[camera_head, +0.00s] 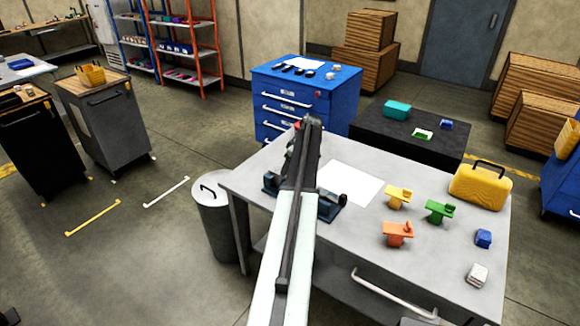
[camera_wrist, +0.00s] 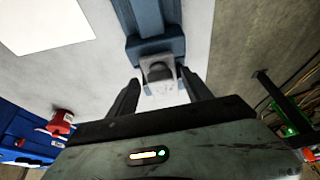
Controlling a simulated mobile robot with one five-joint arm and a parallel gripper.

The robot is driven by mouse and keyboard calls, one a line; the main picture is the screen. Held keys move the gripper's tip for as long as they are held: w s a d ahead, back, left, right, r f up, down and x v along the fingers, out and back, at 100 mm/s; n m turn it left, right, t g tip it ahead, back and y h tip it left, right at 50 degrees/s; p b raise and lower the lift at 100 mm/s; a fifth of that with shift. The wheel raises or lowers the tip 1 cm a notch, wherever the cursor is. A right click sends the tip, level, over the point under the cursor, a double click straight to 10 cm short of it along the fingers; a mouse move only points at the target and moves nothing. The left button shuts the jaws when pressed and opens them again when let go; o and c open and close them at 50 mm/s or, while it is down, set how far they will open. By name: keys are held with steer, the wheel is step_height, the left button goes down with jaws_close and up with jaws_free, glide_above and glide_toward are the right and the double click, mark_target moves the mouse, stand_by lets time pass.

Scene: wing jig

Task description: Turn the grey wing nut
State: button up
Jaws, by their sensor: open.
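In the wrist view the grey wing nut (camera_wrist: 158,70) sits at the end of a blue jig part (camera_wrist: 150,22). Its light front and a darker rounded part show. My gripper (camera_wrist: 160,82) is open, with one dark finger on each side of the nut. I see no clear contact between the fingers and the nut. In the head view my arm crosses in front of the dark blue jig (camera_head: 330,208) on the grey table. Only the jig's two ends show there, and the nut is hidden.
A white sheet (camera_head: 352,184) lies beside the jig. Orange (camera_head: 398,232), yellow (camera_head: 397,196) and green (camera_head: 438,210) parts stand to the right on the table, with a yellow case (camera_head: 481,190) behind. A grey bin (camera_head: 212,222) stands at the table's left edge. A blue cabinet (camera_head: 335,92) stands beyond.

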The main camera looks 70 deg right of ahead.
steer(key=p+v, duration=0.7)
steer(key=shift+r, duration=0.35)
steer(key=shift+s+a, duration=0.1)
